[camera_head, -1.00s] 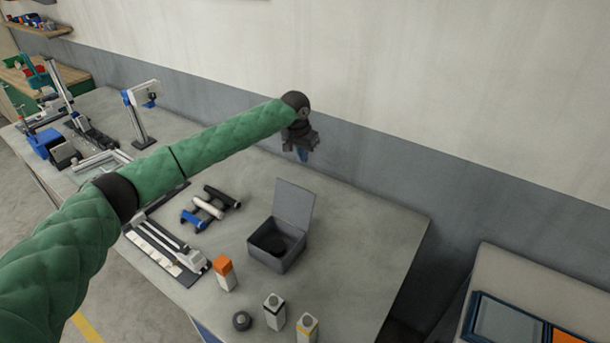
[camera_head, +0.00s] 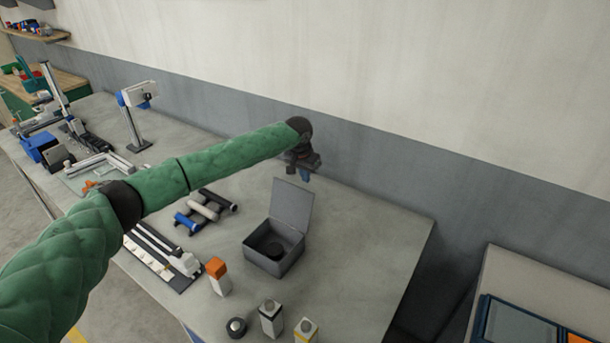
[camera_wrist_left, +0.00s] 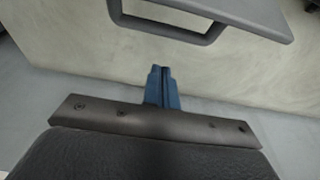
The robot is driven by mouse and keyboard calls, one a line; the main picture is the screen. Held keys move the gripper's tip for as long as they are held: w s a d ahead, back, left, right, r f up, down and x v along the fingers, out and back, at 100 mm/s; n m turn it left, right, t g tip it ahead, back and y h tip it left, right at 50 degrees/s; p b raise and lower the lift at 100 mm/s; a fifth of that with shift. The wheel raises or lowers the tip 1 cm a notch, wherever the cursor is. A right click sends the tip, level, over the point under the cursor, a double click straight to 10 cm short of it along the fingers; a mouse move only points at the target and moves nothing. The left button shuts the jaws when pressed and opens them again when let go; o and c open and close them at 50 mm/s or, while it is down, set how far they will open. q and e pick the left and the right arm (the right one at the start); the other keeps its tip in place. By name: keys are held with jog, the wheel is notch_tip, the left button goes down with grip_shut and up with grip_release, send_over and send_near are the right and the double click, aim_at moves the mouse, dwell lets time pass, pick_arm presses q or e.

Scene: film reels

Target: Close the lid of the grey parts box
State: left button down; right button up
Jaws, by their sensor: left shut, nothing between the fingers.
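The grey parts box (camera_head: 262,255) stands on the table with its lid (camera_head: 292,204) raised about upright at the back. A dark round thing (camera_head: 273,250) lies inside the box. My left gripper (camera_head: 304,177) is shut and empty, just above and behind the lid's top edge, apart from it as far as I can see. In the left wrist view the blue fingertips (camera_wrist_left: 161,72) are together, and a grey edge (camera_wrist_left: 205,22), seemingly of the box or lid, shows beyond them. My right gripper is not in view.
Rollers (camera_head: 205,208) lie to the left. The wall rises behind. The table right of the box is clear.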

aim_at(294, 203)
pick_arm(q)
jog(key=shift+s+a+r, duration=0.15)
jog(key=shift+s+a, duration=0.35)
jog(key=shift+s, duration=0.2)
jog(key=shift+s+a+r, duration=0.15)
jog(key=shift+s+a, duration=0.35)
jog(key=shift+s, duration=0.2)
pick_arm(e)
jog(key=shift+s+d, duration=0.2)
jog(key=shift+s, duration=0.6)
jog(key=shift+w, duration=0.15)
pick_arm(q)
jog(key=shift+f, duration=0.1)
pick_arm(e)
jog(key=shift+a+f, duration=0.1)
